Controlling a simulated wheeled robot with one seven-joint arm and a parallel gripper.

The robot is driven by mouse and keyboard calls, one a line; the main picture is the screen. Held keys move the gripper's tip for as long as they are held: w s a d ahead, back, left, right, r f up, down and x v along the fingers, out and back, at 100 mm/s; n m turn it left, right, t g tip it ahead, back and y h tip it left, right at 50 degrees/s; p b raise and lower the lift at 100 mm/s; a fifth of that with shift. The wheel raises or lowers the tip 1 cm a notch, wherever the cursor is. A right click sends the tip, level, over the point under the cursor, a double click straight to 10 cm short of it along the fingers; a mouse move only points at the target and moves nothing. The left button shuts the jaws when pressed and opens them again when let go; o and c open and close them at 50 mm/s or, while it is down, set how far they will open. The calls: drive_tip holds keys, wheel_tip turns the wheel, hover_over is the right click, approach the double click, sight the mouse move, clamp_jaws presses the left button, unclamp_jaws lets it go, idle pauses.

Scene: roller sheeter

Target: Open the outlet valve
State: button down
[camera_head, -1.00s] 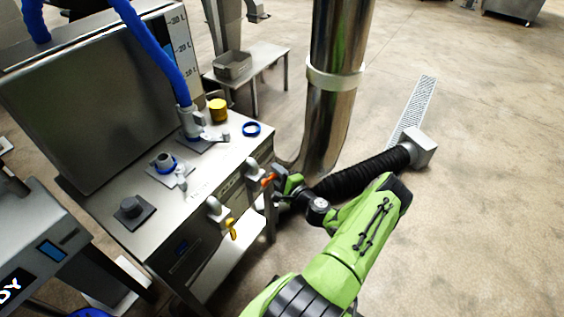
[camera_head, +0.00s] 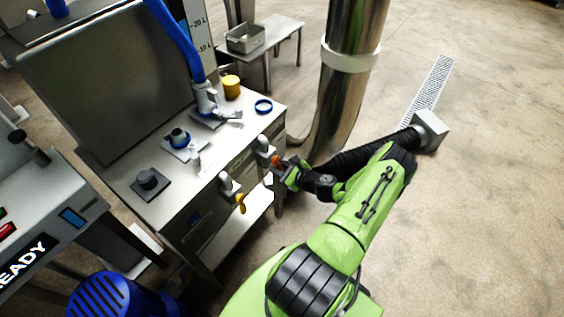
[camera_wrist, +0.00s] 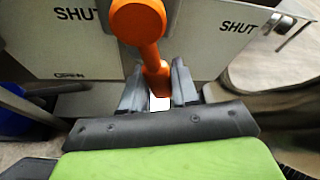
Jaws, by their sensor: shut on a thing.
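An orange valve handle (camera_head: 276,160) sits on the front of the steel machine, at its right end. In the wrist view the orange handle (camera_wrist: 140,22) runs from a round knob at the top down between my fingers. My gripper (camera_wrist: 158,88) is shut on its lower end; it also shows in the head view (camera_head: 284,168). The panel reads SHUT at upper left of the handle and OPEN lower left. A second valve with a yellow handle (camera_head: 241,203) is to the left on the same front. Which handle is the outlet valve's is not labelled in view.
A blue hose (camera_head: 178,38) comes down to a fitting on the machine top (camera_head: 215,146). A shiny vertical pipe (camera_head: 345,90) stands close behind my arm, with a black corrugated hose (camera_head: 360,157) beside it. Open floor (camera_head: 500,200) lies to the right.

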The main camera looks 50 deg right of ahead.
drive_tip(key=shift+s+a+f+m+y, duration=0.15)
drive_tip(key=shift+a+m+y, duration=0.65)
drive_tip(key=shift+a+m, duration=0.35)
drive_tip(key=c, duration=0.9)
unclamp_jaws()
drive_tip(key=shift+c, duration=0.2)
drive_tip(key=p+v, duration=0.3)
drive_tip(key=v, duration=1.2)
drive_tip(key=shift+s+r, duration=0.25)
drive_tip(key=shift+r, duration=0.1)
drive_tip(key=shift+d, duration=0.2)
